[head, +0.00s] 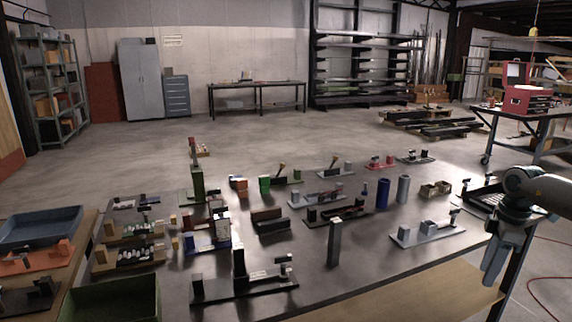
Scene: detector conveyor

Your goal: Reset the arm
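My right arm (522,188) comes in from the right edge and is bent at the right end of the dark table (370,262). My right gripper (493,268) hangs down beside the table's right edge, apart from the objects on the table. Its grey fingers point down and seem empty; the gap between them is too unclear to judge. My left arm and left gripper are not in view.
A black tray (477,200) lies close behind my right arm. A grey fixture (427,233) and a dark upright block (334,243) stand left of it. Several more fixtures fill the table. A green bin (112,303) and a blue-grey tray (38,228) are at left.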

